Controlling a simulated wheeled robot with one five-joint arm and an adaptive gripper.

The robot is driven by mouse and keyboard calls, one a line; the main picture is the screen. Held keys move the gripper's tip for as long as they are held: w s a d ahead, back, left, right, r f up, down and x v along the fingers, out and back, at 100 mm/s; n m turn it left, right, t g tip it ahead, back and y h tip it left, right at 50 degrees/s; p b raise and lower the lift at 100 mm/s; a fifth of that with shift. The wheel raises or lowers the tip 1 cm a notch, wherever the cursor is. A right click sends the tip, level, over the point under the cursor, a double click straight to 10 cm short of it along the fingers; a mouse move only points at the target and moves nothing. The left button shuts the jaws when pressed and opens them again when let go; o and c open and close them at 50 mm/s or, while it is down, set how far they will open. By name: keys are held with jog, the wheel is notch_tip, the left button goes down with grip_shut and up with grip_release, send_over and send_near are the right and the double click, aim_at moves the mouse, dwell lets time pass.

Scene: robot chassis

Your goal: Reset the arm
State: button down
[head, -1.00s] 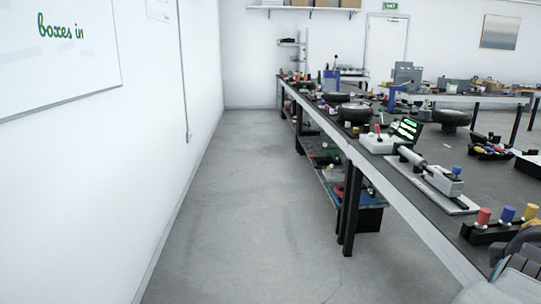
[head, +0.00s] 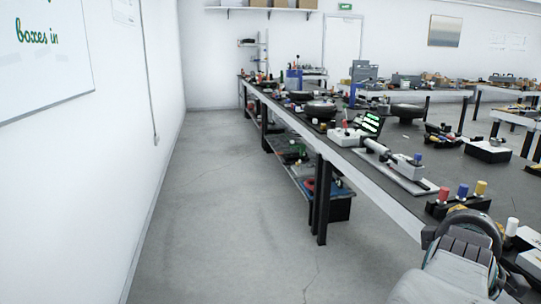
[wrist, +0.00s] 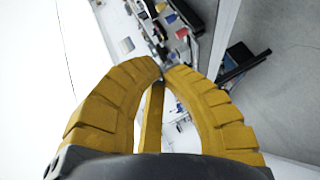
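My gripper (wrist: 163,73) shows in the wrist view as two ribbed yellow fingers. In the head view, a grey, rounded part that looks like my arm shows at the lower right, in front of the workbench edge. My fingers cannot be made out there.
A long dark-topped workbench (head: 381,188) runs along the right, bearing several devices and coloured knobs. A white wall with a whiteboard (head: 45,60) is on the left. The grey floor (head: 200,215) between them is clear.

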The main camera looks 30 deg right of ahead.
jog(key=w+a+r+t+y+p, duration=0.1)
jog(key=w+a+t+y+p, duration=0.1)
jog(key=w+a+y+p, duration=0.5)
jog(key=w+a+r+t+y+p, duration=0.1)
jog(key=w+a+p, duration=0.4)
jog(key=a, duration=0.5)
jog(key=s+a+r+g+y+p, duration=0.1)
jog(key=s+a+g+y+p, duration=0.1)
jog(key=a+p, duration=0.4)
jog(key=s+a+r+m+g+y+p, duration=0.1)
jog(key=s+a+y+p, duration=0.3)
jog(key=a, duration=1.1)
jog(key=shift+s+a+r+g+p, duration=0.2)
jog(key=shift+s+r+g+p, duration=0.1)
jog(key=shift+g+p, duration=0.45)
